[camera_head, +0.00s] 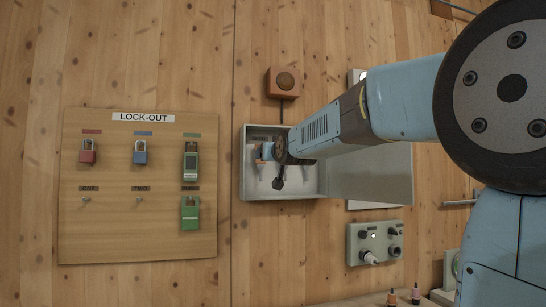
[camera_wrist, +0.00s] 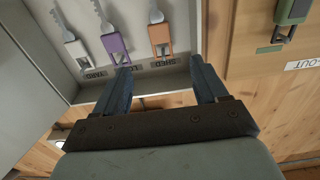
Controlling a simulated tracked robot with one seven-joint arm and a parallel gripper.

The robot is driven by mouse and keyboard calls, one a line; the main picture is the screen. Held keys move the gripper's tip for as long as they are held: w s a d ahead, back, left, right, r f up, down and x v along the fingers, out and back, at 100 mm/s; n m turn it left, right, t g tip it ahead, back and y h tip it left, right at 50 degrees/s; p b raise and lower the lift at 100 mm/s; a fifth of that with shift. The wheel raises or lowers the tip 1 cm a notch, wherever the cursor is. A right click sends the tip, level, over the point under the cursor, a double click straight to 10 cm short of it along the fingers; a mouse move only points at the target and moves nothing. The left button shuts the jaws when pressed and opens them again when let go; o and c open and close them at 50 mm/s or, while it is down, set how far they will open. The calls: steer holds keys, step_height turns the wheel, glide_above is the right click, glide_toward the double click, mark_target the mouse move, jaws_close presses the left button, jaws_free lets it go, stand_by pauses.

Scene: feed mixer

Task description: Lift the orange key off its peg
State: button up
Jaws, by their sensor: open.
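The orange key (camera_wrist: 160,38) hangs in the open grey key cabinet (camera_head: 243,185), with its orange bow toward my gripper in the wrist view. A purple key (camera_wrist: 115,45) and a white-grey key (camera_wrist: 75,50) hang beside it to the left. My gripper (camera_wrist: 160,65) is open and empty. Its two fingers straddle the orange key's line in the picture, with the bow just beyond the fingertips; no contact shows. The peg itself is not clear. In the head view my arm hides much of the cabinet's inside.
The cabinet door (camera_head: 375,175) stands open to the right. A lock-out board (camera_head: 110,225) with red, blue and green padlocks is to the left. An orange box with a round button (camera_head: 284,83) is above, and a grey control box (camera_head: 375,243) is below right.

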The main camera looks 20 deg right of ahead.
mark_target(260, 163)
steer(key=w, duration=1.2)
steer(key=shift+w, duration=0.25)
steer(key=shift+f, duration=0.1)
steer(key=shift+c, duration=0.2)
steer(key=c, duration=1.1)
